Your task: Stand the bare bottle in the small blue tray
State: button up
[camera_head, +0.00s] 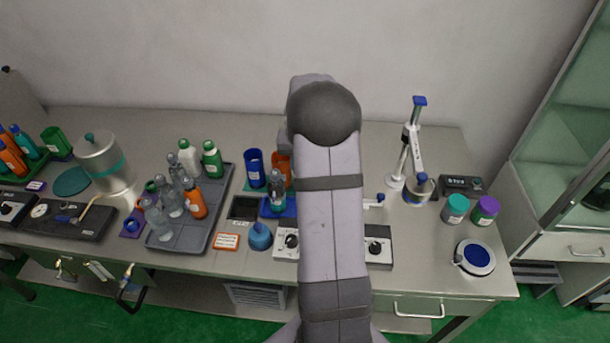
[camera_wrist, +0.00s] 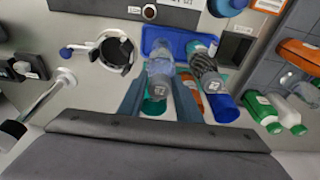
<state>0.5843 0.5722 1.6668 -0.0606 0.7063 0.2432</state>
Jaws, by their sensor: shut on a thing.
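In the wrist view, a clear bottle with a pale label (camera_wrist: 159,72) stands between the fingers of my gripper (camera_wrist: 160,103), which is shut on it. Its lower end is over the small blue tray (camera_wrist: 150,36). I cannot tell whether it touches the tray floor.
A blue cup (camera_head: 254,168) and an orange cup (camera_head: 282,165) stand behind the tray. A blue round-bodied container (camera_head: 260,236) and a control box (camera_head: 286,244) are in front. A grey tray (camera_head: 218,217) holds several bottles at left. A stand (camera_head: 410,150) is at right.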

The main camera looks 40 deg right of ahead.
jog(key=shift+f+p, duration=0.3)
jog(key=shift+f, duration=1.1)
jog(key=shift+f, duration=0.1)
jog(key=o, duration=1)
notch_tip(320, 180, up, 12)
jog(key=s+a+b, duration=0.1)
jog(key=b, duration=0.1)
jog(key=shift+s+a+b, duration=0.35)
jog(key=shift+b, duration=0.05)
